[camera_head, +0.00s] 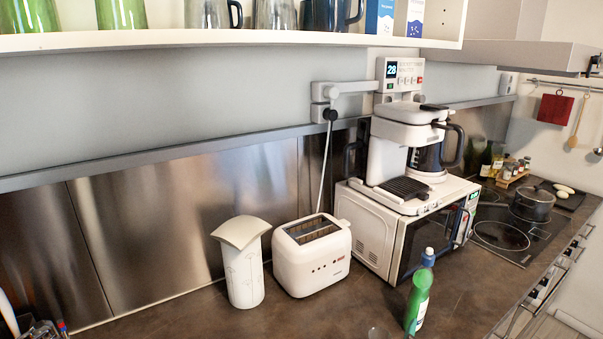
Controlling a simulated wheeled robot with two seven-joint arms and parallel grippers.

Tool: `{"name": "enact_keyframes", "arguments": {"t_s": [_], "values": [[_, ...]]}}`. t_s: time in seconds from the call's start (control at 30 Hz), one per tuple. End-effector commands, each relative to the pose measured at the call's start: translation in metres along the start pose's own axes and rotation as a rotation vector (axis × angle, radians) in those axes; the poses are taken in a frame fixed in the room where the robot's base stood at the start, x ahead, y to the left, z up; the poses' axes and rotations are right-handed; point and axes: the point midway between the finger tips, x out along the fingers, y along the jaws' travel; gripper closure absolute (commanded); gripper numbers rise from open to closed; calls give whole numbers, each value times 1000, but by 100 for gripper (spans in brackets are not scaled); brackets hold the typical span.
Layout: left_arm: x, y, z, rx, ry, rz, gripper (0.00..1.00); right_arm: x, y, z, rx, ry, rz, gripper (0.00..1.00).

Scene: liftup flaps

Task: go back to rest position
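Neither of my grippers shows in the head view, and no part of my arms can be made out with certainty. The open wall shelf (270,41) runs across the top of the view. Green glasses (120,14), dark mugs (331,14) and small blue-and-white boxes (380,17) stand on it. No flap covers the part of the shelf that shows. Its upper part is cut off by the frame.
On the dark counter (285,318) stand a white canister (243,270), a toaster (312,256), a green bottle (418,297) and a microwave (388,232) with a coffee maker (403,150) on top. A pot (532,205) sits on the hob at right.

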Motion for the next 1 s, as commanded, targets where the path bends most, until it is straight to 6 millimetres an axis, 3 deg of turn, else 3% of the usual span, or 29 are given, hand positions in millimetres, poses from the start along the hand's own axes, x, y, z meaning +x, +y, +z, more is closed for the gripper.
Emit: {"name": "enact_keyframes", "arguments": {"t_s": [0.03,0.2,0.4,0.6,0.9,0.93,1.0], "values": [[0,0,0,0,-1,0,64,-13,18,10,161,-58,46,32],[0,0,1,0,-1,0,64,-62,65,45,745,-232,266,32],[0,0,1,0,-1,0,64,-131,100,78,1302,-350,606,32],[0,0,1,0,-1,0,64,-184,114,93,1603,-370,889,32],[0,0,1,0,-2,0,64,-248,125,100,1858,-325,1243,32],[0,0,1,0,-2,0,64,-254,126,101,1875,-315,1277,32],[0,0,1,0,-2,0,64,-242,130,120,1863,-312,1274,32]]}}
